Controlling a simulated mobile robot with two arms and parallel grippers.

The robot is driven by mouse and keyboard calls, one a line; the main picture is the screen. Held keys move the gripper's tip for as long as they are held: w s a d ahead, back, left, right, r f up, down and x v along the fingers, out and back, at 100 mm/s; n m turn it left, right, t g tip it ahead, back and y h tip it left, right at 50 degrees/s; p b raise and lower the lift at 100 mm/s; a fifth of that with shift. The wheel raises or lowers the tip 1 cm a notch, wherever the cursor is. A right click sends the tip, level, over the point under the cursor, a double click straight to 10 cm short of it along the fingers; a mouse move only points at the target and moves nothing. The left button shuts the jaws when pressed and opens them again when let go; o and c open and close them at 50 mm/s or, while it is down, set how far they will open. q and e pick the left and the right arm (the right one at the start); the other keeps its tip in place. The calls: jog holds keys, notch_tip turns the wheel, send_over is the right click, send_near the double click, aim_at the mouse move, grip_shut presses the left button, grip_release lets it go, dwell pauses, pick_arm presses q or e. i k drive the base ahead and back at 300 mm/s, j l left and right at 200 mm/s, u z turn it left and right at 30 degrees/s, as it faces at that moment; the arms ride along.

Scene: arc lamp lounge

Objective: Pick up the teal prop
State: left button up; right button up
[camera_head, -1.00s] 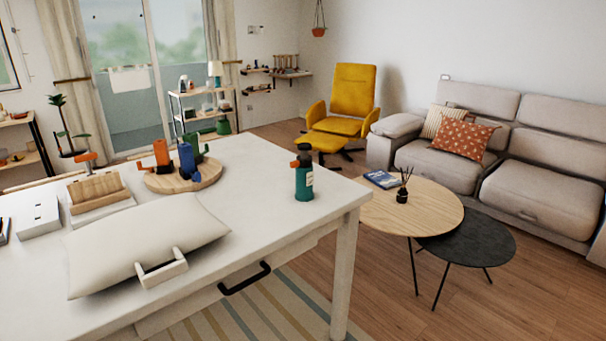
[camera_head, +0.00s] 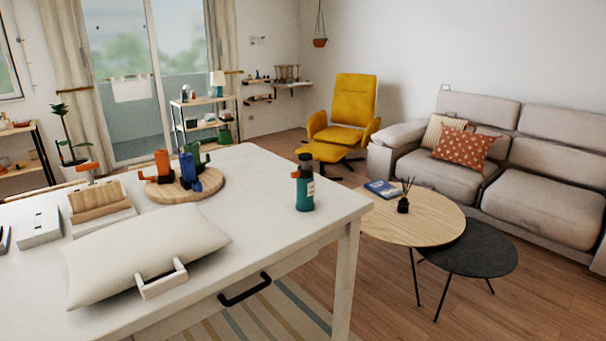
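A teal prop (camera_head: 305,190), shaped like a small bottle or torch with a dark top and an orange part at its side, stands upright on the white table (camera_head: 265,185), near its right end. A round wooden board (camera_head: 213,189) farther left on the table holds an orange prop (camera_head: 162,163), a blue prop (camera_head: 188,170) and a green prop (camera_head: 200,155).
The tabletop around the teal prop is clear. A round coffee table (camera_head: 430,215) stands beyond the right edge.

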aim_at(305, 187)
jog(key=u, duration=0.45)
jog(key=i+l+u, duration=0.4)
jog(key=l, duration=0.15)
jog(key=l+u, duration=0.2)
jog(key=l, duration=0.15)
jog(key=i+l+u, duration=0.15)
jog(key=l, duration=0.15)
jog(key=i+l, duration=0.1)
jog(key=l, duration=0.3)
jog(key=i+l, duration=0.1)
jog(key=l, duration=0.3)
jog(key=i+l+u, duration=0.1)
jog(key=l, duration=0.3)
jog(key=i+l, duration=0.15)
jog(key=l, duration=0.65)
jog(key=k+j, duration=0.3)
